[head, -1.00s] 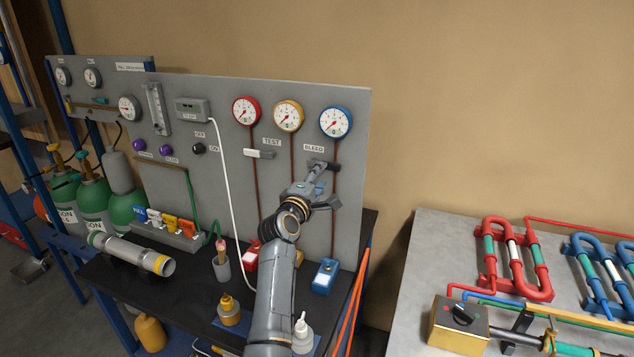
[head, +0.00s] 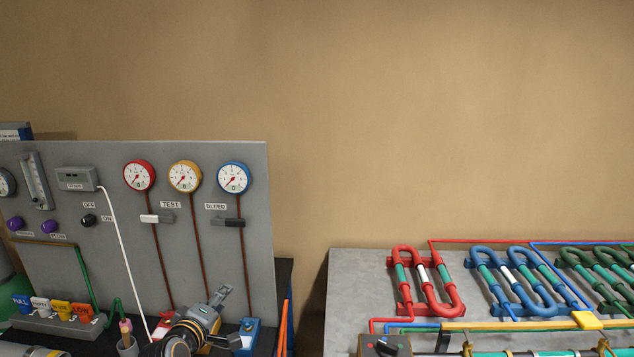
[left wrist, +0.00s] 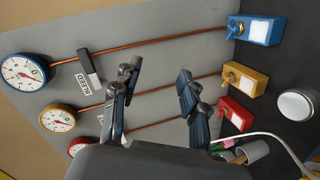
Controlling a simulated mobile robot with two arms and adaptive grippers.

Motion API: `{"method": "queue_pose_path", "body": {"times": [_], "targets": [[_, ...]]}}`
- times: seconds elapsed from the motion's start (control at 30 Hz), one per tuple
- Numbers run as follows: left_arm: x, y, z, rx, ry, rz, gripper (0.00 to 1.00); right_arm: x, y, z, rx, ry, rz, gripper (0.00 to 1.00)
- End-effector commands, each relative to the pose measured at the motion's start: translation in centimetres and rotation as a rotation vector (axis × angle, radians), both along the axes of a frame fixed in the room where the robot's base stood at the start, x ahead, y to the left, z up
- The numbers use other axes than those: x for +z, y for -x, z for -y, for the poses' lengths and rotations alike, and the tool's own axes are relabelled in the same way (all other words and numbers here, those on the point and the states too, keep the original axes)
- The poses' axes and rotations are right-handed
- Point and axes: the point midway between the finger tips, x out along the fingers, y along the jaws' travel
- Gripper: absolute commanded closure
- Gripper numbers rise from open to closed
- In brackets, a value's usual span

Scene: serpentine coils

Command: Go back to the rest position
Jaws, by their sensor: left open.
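My left gripper (head: 226,318) is low in the head view, in front of the lower part of the grey gauge panel (head: 262,190). Its two fingers are spread with nothing between them. In the left wrist view the open fingers (left wrist: 157,82) point toward the panel and its brown pipes. The dark BLEED lever (head: 226,221) is above the gripper and apart from it in the head view. The white TEST lever (head: 156,218) is to its left. My right gripper is not in view.
Red (head: 139,175), yellow (head: 185,177) and blue (head: 234,178) gauges sit on the panel. A blue block (head: 249,335) stands beside the gripper, and a white cable (head: 122,245) hangs to its left. A grey table (head: 350,280) with coils is at right.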

Motion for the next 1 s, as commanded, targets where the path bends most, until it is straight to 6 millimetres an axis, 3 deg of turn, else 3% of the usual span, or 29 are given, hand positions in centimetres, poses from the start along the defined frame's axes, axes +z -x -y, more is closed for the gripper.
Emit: {"method": "queue_pose_path", "body": {"times": [0.03,0.2,0.3,0.4,0.6,0.9,0.93,1.0], "targets": [[-3.1,3.3,0.2,-0.049,-0.12,-0.079,0.57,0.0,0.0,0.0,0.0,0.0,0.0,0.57],[-10.2,14.1,1.6,-0.257,-0.472,-0.317,0.57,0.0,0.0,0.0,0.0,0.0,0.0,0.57],[-12.9,20.2,2.2,-0.387,-0.629,-0.434,0.57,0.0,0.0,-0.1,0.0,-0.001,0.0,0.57],[-14.3,25.0,2.7,-0.494,-0.734,-0.517,0.57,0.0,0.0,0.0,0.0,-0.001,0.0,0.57],[-15.5,32.1,3.2,-0.659,-0.866,-0.63,0.57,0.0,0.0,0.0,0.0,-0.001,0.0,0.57],[-15.6,40.5,3.6,-0.869,-0.987,-0.748,0.57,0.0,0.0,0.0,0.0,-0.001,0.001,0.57],[-15.5,41.3,3.6,-0.89,-0.996,-0.759,0.57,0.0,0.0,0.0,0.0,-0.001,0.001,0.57],[-17.3,40.7,3.6,-0.893,-0.996,-0.764,0.57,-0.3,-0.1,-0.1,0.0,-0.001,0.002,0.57]]}}
